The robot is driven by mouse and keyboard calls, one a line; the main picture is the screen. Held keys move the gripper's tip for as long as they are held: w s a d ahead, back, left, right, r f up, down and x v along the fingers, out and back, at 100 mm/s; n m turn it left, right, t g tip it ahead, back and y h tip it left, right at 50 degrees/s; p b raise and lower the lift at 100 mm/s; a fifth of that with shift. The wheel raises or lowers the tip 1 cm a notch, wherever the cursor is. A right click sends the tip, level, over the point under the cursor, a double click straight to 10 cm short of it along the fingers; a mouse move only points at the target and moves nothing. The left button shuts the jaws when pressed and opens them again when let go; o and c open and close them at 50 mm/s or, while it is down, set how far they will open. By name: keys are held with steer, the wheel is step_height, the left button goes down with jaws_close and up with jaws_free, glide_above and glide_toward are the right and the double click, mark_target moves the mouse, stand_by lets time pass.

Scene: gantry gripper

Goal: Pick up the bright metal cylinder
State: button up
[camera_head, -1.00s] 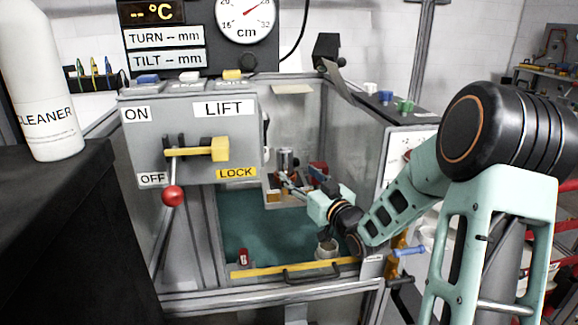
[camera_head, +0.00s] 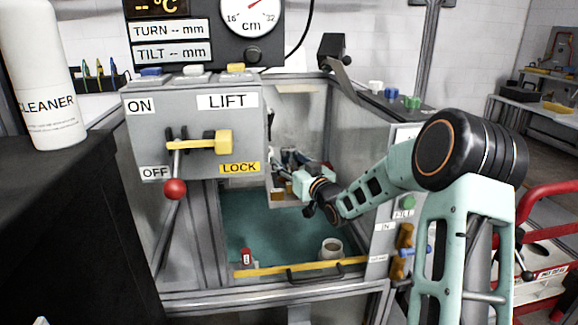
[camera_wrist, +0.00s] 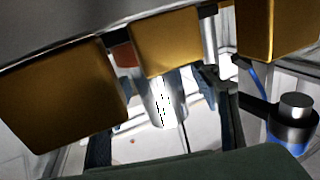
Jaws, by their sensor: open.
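A bright metal cylinder (camera_wrist: 163,104) shows in the wrist view, below a brass block and between two dark uprights that look like my fingers. My gripper (camera_wrist: 165,128) is open, with a finger on each side of it; I cannot tell whether either touches it. In the head view my gripper (camera_head: 291,158) reaches inside the enclosure, near its back. The cylinder cannot be made out there, behind my wrist and the gantry parts.
Brass blocks (camera_wrist: 62,98) hang close across the top of the wrist view. A short metal post with a blue base (camera_wrist: 295,108) stands at right. In the head view, a yellow front rail (camera_head: 300,267), a cup (camera_head: 331,249) and a small red object (camera_head: 246,257) lie low in the enclosure.

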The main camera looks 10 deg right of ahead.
jaws_close()
steer(key=shift+r, duration=0.15)
stand_by(0.4)
